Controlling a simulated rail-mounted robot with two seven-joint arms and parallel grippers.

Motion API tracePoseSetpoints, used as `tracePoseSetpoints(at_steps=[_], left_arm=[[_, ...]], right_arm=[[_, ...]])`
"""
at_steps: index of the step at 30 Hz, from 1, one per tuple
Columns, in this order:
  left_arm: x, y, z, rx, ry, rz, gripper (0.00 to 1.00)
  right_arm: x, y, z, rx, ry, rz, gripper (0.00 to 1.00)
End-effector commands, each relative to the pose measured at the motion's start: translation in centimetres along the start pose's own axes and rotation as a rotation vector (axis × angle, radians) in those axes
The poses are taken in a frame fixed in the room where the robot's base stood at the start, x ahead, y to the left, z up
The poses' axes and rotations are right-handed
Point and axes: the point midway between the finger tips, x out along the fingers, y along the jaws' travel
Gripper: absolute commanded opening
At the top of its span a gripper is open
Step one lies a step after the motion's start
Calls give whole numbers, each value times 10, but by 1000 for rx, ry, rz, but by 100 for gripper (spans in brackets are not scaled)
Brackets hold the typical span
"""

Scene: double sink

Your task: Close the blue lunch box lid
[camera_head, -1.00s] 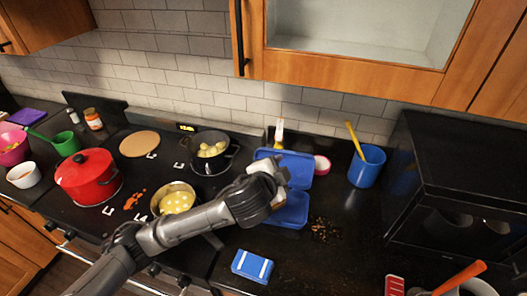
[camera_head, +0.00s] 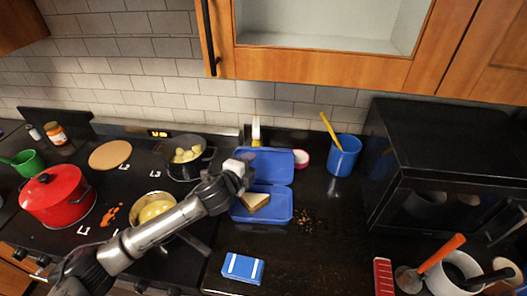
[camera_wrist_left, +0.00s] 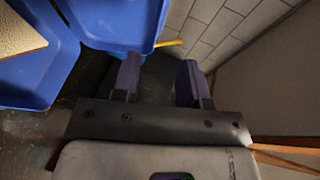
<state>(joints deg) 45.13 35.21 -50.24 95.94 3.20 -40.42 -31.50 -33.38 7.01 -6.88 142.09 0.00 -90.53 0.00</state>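The blue lunch box stands open on the black counter. Its base (camera_head: 283,206) faces me and its lid (camera_head: 278,163) is folded back toward the wall. A sandwich (camera_head: 256,201) lies in the base. My left gripper (camera_head: 240,165) is above the box's left side, near the hinge, and covers part of it. In the left wrist view the gripper's two fingers (camera_wrist_left: 158,80) are apart with nothing between them. The lid (camera_wrist_left: 125,20) and base (camera_wrist_left: 55,75) show there at the upper left, beside the fingers. My right gripper is out of view.
A blue cup (camera_head: 342,158) and black microwave (camera_head: 430,145) stand to the right. A black pot (camera_head: 187,172) and yellow-filled pan (camera_head: 152,207) are at the left. A smaller blue box (camera_head: 243,268) lies in front. The counter right of the lunch box is mostly clear.

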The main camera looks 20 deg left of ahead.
Motion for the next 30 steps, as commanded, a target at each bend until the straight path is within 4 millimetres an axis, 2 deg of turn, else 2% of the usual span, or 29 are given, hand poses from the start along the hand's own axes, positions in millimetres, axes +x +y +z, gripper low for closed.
tracePoseSetpoints(at_steps=[6,15,21,30], left_arm=[[42,0,0,-1,-2,0,40],[81,0,0,-2,-1,0,40],[95,0,0,-2,-1,0,40],[101,0,0,-1,0,0,40]], right_arm=[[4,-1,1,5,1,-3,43],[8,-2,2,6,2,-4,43],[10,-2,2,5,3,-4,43],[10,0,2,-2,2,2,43]])
